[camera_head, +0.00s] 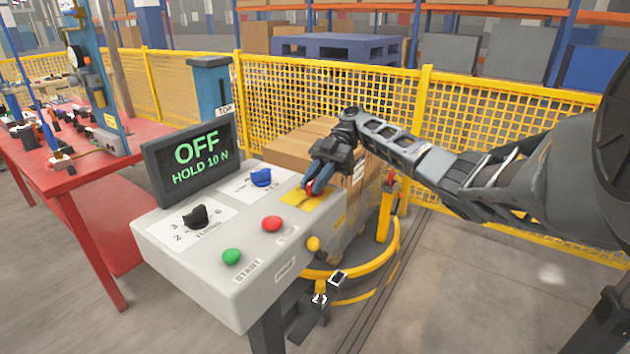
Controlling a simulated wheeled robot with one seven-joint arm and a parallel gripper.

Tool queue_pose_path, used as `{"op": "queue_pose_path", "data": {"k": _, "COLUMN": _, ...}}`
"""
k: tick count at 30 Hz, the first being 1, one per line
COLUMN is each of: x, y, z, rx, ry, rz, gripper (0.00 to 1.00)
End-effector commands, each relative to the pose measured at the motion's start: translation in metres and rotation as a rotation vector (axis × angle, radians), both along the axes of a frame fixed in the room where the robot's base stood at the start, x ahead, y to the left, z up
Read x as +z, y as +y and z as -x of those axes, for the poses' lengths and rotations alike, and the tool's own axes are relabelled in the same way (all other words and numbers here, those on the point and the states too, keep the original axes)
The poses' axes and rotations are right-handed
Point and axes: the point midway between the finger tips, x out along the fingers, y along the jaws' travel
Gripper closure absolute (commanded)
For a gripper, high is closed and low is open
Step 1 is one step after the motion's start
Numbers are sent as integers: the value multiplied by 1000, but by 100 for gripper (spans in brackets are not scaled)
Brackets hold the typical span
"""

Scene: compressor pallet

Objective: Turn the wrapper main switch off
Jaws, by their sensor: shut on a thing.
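The wrapper control box (190,275) has a pale grey top. The main switch, a red handle (316,188) on a yellow plate (298,199), sits at the far right corner of that top. My gripper (317,183) reaches down from the right and is shut on the red handle. The fingers cover much of the handle, so its exact angle is hard to see. The display (190,160) at the back left of the box reads "OFF" and "HOLD 10 N" in green.
Cartons (295,150) stand behind the box. A yellow mesh fence (290,95) runs behind; a red bench (100,166) stands left.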

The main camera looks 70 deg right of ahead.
Motion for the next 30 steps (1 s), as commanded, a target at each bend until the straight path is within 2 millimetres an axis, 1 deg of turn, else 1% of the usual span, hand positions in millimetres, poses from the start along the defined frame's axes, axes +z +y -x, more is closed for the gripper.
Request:
{"op": "queue_pose_path", "data": {"k": 2, "x": 0, "y": 1, "z": 0, "rx": 4, "ry": -1, "rz": -1, "gripper": 100}}
{"op": "queue_pose_path", "data": {"k": 3, "x": 0, "y": 1, "z": 0, "rx": 4, "ry": -1, "rz": -1, "gripper": 76}}
{"op": "queue_pose_path", "data": {"k": 8, "x": 0, "y": 1, "z": 0, "rx": 2, "ry": 0, "rz": -1, "gripper": 60}}
{"op": "queue_pose_path", "data": {"k": 9, "x": 0, "y": 1, "z": 0, "rx": 2, "ry": 0, "rz": -1, "gripper": 58}}
{"op": "queue_pose_path", "data": {"k": 16, "x": 0, "y": 0, "z": 0, "rx": 1, "ry": 0, "rz": 0, "gripper": 58}}
{"op": "queue_pose_path", "data": {"k": 20, "x": 1, "y": -5, "z": 1, "rx": 1, "ry": 2, "rz": 1, "gripper": 58}}
{"op": "queue_pose_path", "data": {"k": 30, "x": 17, "y": -44, "z": 9, "rx": 2, "ry": 5, "rz": 3, "gripper": 58}}
